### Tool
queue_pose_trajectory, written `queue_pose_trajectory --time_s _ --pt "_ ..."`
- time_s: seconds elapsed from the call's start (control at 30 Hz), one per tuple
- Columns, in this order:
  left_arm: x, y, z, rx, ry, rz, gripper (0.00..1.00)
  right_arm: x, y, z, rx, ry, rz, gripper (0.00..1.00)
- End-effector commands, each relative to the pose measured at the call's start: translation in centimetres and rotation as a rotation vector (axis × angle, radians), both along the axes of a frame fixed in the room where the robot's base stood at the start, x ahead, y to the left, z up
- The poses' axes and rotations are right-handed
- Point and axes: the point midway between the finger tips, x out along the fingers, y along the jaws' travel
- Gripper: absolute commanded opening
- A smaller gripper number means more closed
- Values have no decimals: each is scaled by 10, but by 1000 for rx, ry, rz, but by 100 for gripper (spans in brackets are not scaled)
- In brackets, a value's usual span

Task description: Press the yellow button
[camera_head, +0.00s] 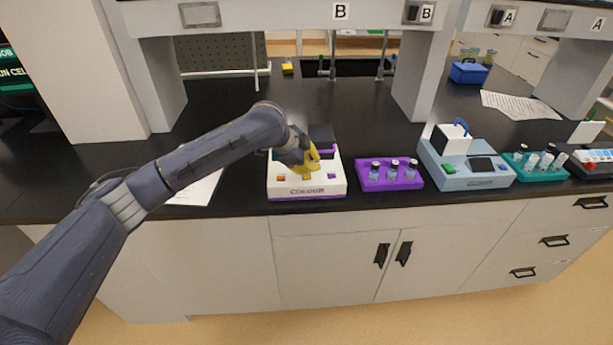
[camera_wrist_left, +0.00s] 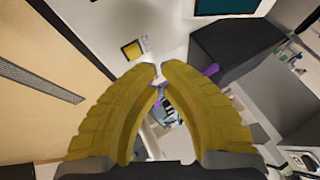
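The white colour meter (camera_head: 307,187) stands near the bench's front edge, with a dark block at its back. A small yellow-orange button (camera_head: 281,178) is on its front left, and a purple button (camera_head: 332,176) is on its front right. In the left wrist view the yellow-orange button (camera_wrist_left: 132,50) is up and left of the fingertips, uncovered. My left gripper (camera_head: 313,168) has yellow fingers and is over the meter, to the right of that button. In the wrist view the fingertips (camera_wrist_left: 159,68) meet with nothing visible between them. My right gripper is not in view.
A purple rack (camera_head: 389,186) with several vials is to the right, then a blue-grey instrument (camera_head: 466,180) and a teal rack (camera_head: 532,173). Paper (camera_head: 196,189) lies left of the meter. White shelf supports rise from the bench. The black bench behind is mostly clear.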

Motion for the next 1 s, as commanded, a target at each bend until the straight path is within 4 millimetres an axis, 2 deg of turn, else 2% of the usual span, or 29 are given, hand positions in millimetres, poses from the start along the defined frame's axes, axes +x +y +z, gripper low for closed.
queue_pose_trajectory --time_s 0.27,0.7,1.0 --pt "1 0 11 1 -3 1 0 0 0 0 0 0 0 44" --pt "1 0 46 1 -2 0 0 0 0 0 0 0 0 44" --pt "0 0 50 0 0 0 0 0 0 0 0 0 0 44"
